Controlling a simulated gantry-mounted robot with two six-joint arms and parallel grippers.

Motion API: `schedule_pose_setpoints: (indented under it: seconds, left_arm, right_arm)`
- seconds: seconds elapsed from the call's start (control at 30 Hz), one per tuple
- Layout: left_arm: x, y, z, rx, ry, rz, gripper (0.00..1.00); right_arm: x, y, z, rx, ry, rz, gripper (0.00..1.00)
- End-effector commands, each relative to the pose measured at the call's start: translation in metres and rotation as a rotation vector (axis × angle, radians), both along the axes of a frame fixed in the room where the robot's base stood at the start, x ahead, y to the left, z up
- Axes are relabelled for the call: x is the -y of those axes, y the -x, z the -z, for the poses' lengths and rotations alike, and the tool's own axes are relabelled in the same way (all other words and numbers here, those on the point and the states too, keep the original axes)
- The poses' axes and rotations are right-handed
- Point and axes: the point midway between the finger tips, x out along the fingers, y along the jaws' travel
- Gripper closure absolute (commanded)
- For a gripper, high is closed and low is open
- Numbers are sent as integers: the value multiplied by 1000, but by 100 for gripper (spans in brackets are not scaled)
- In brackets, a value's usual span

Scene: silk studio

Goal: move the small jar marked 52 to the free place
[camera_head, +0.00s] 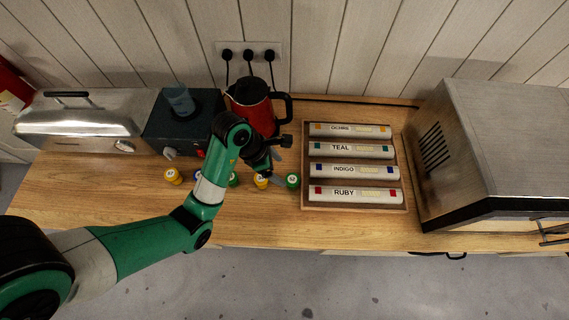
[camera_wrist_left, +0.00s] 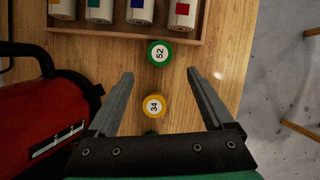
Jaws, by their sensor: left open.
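The small jar marked 52 (camera_wrist_left: 159,52) has a green side and a white top with the number. In the head view it is the green jar (camera_head: 292,181) at the right end of a row of jars, just left of the wooden tray. My left gripper (camera_wrist_left: 160,75) is open above the counter. In the left wrist view the jar shows just beyond its fingertips, and a yellow jar marked 34 (camera_wrist_left: 154,106) shows between its fingers. The gripper holds nothing. My left arm hides part of the row, so I cannot tell which spot is the free place.
The tray (camera_head: 302,190) holds labelled rolls: ochre, teal, indigo and ruby. A red jug (camera_head: 256,108) stands behind the gripper. A metal box (camera_head: 500,150) stands at the right.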

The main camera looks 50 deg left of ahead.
Motion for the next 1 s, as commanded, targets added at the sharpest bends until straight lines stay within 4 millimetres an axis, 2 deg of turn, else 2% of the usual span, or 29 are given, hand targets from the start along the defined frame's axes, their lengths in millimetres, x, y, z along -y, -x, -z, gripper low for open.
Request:
schedule_pose_setpoints:
  seconds: [0.03, 0.1, 0.53, 0.6, 0.67, 0.77, 0.83, 0.87, 0.9, 0.93, 0.97, 1.0]
  left_arm:
    - [-1, 2, -9, -1, 1, -1, 14]
    - [-2, 4, -11, -1, 1, -1, 14]
    - [-2, 4, -10, 2, 1, 0, 14]
    - [2, -2, -15, 31, 10, 8, 14]
    - [10, -18, -27, 105, 34, 25, 14]
    - [42, -60, -76, 337, 136, 76, 14]
    - [76, -89, -134, 557, 266, 121, 14]
    - [92, -98, -164, 654, 337, 143, 14]
    - [112, -103, -208, 780, 446, 169, 14]
    - [125, -104, -241, 869, 534, 187, 14]
    - [138, -101, -275, 951, 631, 205, 14]
    - [150, -92, -320, 1051, 771, 225, 14]
  right_arm:
    - [0, 0, -10, -1, 0, 0, 50]
    - [0, 0, -13, -1, 0, 0, 50]
    - [0, 0, -12, -1, 0, 0, 50]
    - [0, 0, -12, -1, 0, 0, 50]
    - [0, 0, -12, -1, 0, 0, 50]
    - [0, 0, -12, -1, 0, 0, 50]
    - [0, 0, -12, -1, 0, 0, 50]
    - [0, 0, -12, -1, 0, 0, 50]
    - [0, 0, -12, -1, 0, 0, 50]
    - [0, 0, -12, -1, 0, 0, 50]
    - [0, 0, -12, -1, 0, 0, 50]
    - [0, 0, -12, -1, 0, 0, 50]
